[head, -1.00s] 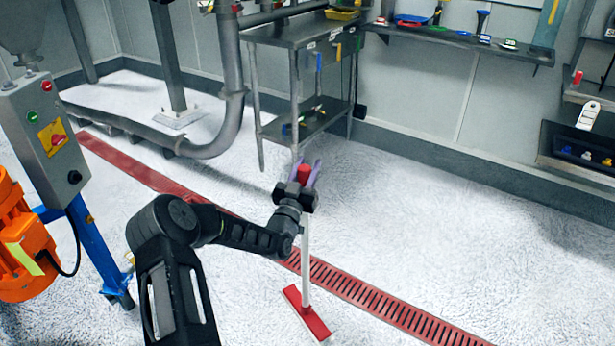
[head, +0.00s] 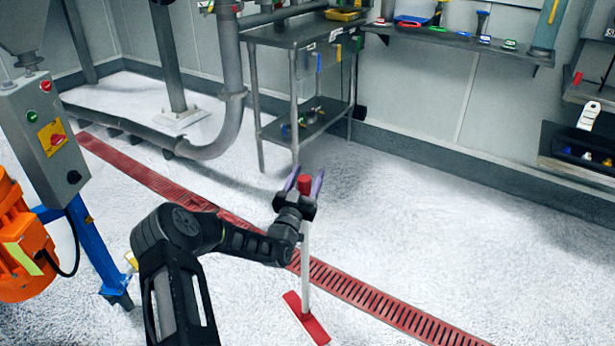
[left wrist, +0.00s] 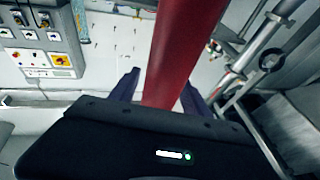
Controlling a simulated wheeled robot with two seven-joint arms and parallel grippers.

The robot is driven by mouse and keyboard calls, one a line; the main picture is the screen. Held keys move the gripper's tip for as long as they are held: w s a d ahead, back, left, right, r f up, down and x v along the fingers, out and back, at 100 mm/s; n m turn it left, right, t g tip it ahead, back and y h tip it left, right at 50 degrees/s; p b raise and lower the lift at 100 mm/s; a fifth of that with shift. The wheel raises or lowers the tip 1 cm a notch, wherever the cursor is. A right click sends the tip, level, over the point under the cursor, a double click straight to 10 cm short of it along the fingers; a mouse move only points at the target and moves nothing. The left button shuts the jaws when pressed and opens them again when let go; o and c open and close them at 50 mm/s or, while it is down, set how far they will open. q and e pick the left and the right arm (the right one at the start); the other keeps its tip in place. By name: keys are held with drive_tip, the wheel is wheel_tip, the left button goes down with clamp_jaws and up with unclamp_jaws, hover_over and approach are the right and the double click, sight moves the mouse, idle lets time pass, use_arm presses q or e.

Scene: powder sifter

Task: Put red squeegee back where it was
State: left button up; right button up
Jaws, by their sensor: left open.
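The red squeegee has a red head (head: 307,318) low in the head view, a white pole (head: 305,255) and a red top end (head: 305,184). It stands nearly upright with its head at the floor, close to the red floor grate. My left gripper (head: 304,183) is at the top of the pole, with its purple fingers open on either side of the red end. In the left wrist view the red handle (left wrist: 185,50) runs up between the two open fingers (left wrist: 163,88). Whether the fingers touch it cannot be told. My right gripper is not in view.
A red floor grate (head: 380,303) crosses the floor. A steel table (head: 292,38) and a wall shelf (head: 460,40) with tools stand at the back. A control box (head: 45,140) and an orange motor (head: 22,235) are at the left. The floor at right is clear.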

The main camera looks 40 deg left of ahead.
use_arm(q)
drive_tip(key=shift+s+d+f, duration=0.1)
drive_tip(key=shift+s+d, duration=0.05)
drive_tip(key=shift+s, duration=0.3)
drive_tip(key=b+v, duration=0.1)
drive_tip(key=v, duration=1)
idle(0.4)
